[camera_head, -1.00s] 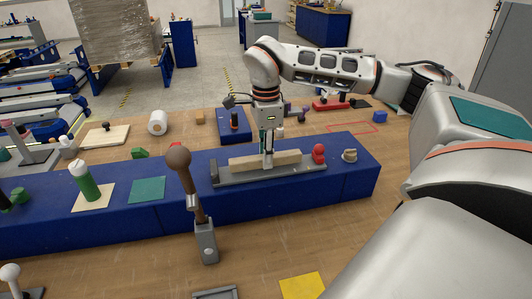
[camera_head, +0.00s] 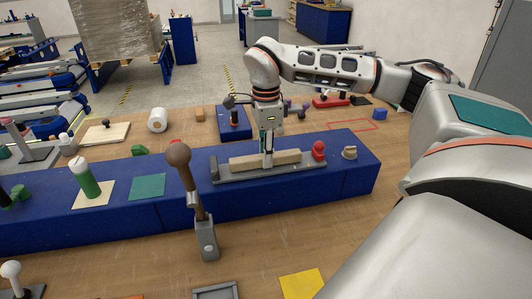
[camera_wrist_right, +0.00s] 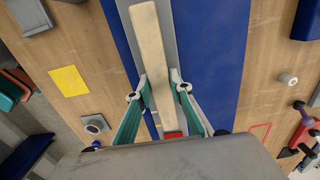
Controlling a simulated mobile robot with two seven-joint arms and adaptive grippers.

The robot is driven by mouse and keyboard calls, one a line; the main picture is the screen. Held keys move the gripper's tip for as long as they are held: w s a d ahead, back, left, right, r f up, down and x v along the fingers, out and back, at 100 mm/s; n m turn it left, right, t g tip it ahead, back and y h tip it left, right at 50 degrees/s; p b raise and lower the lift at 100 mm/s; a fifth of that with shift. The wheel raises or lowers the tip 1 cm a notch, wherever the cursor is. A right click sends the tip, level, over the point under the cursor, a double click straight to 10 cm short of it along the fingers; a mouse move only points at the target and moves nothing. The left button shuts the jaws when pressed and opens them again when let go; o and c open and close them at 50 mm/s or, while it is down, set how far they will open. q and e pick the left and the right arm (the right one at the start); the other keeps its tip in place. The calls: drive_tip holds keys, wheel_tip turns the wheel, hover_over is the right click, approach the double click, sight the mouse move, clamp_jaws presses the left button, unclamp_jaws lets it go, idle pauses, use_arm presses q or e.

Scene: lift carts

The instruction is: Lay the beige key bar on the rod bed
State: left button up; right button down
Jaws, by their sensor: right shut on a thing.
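The beige key bar (camera_head: 286,157) lies lengthwise along the grey rod bed (camera_head: 232,177), on top of the long blue block. My right gripper (camera_head: 267,162) points down and is shut on the bar near its middle. In the right wrist view, the green-padded fingers of the gripper (camera_wrist_right: 162,84) flank the bar (camera_wrist_right: 150,40), and grey rod bed shows beside it. The bar looks level and very low over the bed; I cannot tell whether it touches. My left gripper is not in view.
A red knob (camera_head: 318,150) stands at the bed's right end, with a beige round piece (camera_head: 350,152) farther right. A brown-knobbed lever (camera_head: 180,155) rises in front of the bed's left end. A green cylinder (camera_head: 86,180) and a green square (camera_head: 148,187) are to the left.

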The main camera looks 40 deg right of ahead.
drive_tip(key=shift+f, duration=0.15)
drive_tip(key=c, duration=1.7)
unclamp_jaws()
wheel_tip(320, 180, up, 12)
drive_tip(key=shift+s+f, duration=0.1)
drive_tip(key=shift+s, duration=0.05)
